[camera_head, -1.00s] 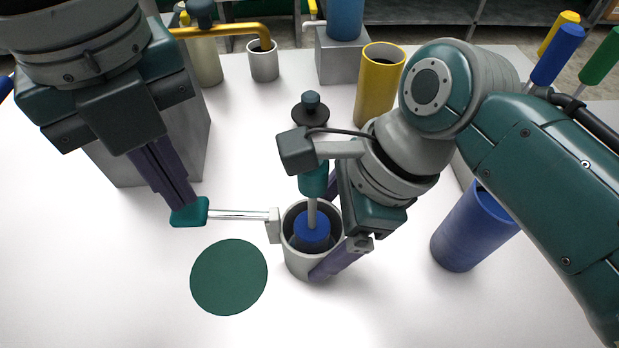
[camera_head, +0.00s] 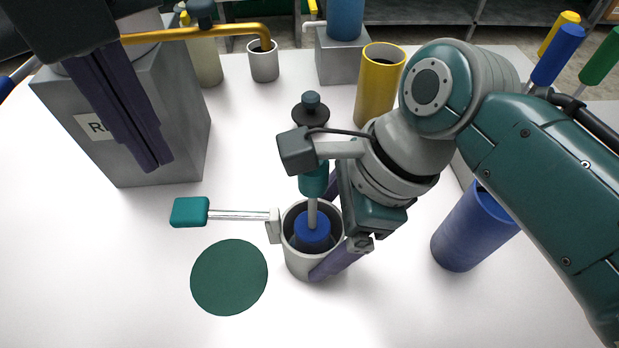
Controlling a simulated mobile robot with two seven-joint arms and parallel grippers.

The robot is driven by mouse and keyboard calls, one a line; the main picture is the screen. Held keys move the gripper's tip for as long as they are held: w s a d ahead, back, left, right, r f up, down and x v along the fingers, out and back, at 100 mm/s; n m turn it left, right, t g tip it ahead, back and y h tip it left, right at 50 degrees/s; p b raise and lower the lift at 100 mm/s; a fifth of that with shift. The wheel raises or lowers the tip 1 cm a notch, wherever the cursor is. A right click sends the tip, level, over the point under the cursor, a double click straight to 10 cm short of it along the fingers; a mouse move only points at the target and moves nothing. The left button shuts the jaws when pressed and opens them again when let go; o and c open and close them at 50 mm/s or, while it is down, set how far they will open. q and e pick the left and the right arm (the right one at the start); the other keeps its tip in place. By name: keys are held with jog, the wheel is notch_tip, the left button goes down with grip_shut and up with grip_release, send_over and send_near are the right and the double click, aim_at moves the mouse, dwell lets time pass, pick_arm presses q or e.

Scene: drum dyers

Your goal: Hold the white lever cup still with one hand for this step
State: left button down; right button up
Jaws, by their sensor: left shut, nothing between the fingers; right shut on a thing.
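The white lever cup (camera_head: 299,263) stands upright on the white table. Its lever runs left from the rim as a metal rod to a teal handle (camera_head: 189,212). Inside the cup is a blue piece (camera_head: 312,230) on a rod with a teal grip (camera_head: 313,181). My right gripper (camera_head: 336,225) is shut on the cup, its purple fingers around the right side; the far finger is partly hidden. My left gripper (camera_head: 155,165) is shut and empty, above and left of the lever handle, apart from it.
A dark green disc (camera_head: 229,277) lies left of the cup. A grey block (camera_head: 185,125) stands behind my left gripper. A yellow cylinder (camera_head: 379,88), a small white cup (camera_head: 263,64) under a yellow pipe, and a blue cylinder (camera_head: 467,230) stand around. The front table is clear.

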jog(key=o, duration=1.5)
